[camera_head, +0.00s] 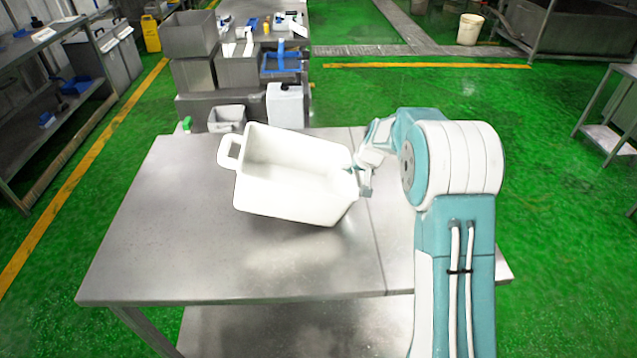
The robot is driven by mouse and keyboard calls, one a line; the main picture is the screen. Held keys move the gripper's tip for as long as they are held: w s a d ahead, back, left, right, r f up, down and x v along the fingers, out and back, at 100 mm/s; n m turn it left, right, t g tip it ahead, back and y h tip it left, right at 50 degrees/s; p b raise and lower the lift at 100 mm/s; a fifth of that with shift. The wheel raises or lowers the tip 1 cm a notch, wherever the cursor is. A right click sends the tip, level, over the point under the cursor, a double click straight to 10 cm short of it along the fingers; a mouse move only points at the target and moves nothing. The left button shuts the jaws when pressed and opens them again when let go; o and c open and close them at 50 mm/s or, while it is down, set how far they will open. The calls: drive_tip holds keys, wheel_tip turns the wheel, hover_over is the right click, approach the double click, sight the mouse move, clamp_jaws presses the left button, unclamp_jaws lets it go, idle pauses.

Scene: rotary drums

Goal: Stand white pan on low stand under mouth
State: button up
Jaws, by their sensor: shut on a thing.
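The white pan (292,178) is a deep rectangular tub with a loop handle at its left end. It is tilted, its open side facing up and toward me. My gripper (357,182) is shut on the right end of the pan, at its rim. A pale reflection shows on the steel table (190,270) below the pan; I cannot tell whether the pan's lower edge touches the top. No drum mouth shows, and I cannot pick out a separate low stand.
Steel bins (190,40), a small grey tub (226,118) and a white canister (285,105) stand behind the table. A shelf rack (50,110) is at left and a small steel table (610,135) at right. The table's front and left are bare.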

drive_tip(key=shift+s+a+f, duration=0.15)
drive_tip(key=shift+a+f, duration=0.1)
drive_tip(key=shift+f, duration=0.1)
clamp_jaws()
drive_tip(key=v, duration=0.3)
drive_tip(key=a+v, duration=0.1)
drive_tip(key=v, duration=0.3)
drive_tip(key=a+v, duration=0.1)
drive_tip(key=v, duration=0.2)
drive_tip(key=shift+s+a+r, duration=0.15)
drive_tip(key=shift+s+r, duration=0.1)
drive_tip(key=shift+s, duration=0.15)
drive_tip(key=s+a+r, duration=0.2)
drive_tip(key=s+r, duration=0.1)
drive_tip(key=s, duration=0.5)
drive_tip(key=shift+s+a+r, duration=0.2)
drive_tip(key=shift+s+r, duration=0.15)
drive_tip(key=o, duration=0.8)
unclamp_jaws()
drive_tip(key=shift+a, duration=0.1)
